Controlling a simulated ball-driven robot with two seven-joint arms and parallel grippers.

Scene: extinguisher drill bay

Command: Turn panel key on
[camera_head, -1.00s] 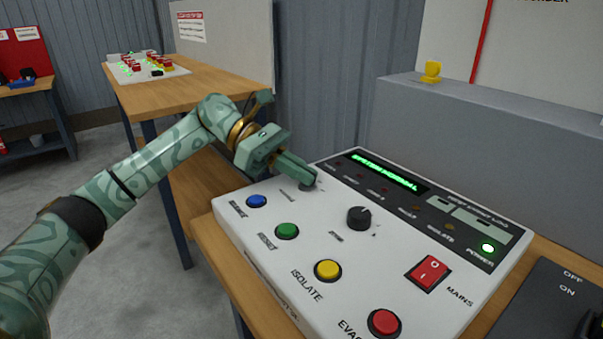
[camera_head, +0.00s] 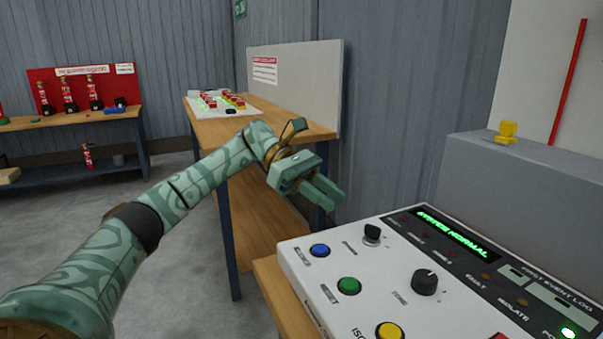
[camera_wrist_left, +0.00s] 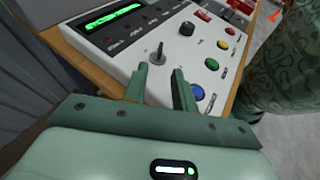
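The white control panel (camera_head: 318,268) stands on a wooden bench, its green display (camera_head: 452,232) lit. The panel key (camera_head: 372,234) is a small dark upright key in a round switch near the panel's back left corner. In the left wrist view the key (camera_wrist_left: 158,50) stands just beyond the fingertips, with no contact visible. My left gripper (camera_head: 335,198) is open and empty, above and to the left of the key in the head view. Its two fingers also show apart in the left wrist view (camera_wrist_left: 164,76). My right gripper is not in view.
A black knob (camera_head: 425,282) and blue (camera_head: 320,250), green (camera_head: 349,286) and yellow (camera_head: 390,331) buttons sit near the key. A grey ledge (camera_head: 530,185) rises behind the panel. A second wooden bench (camera_head: 290,125) stands behind my left arm.

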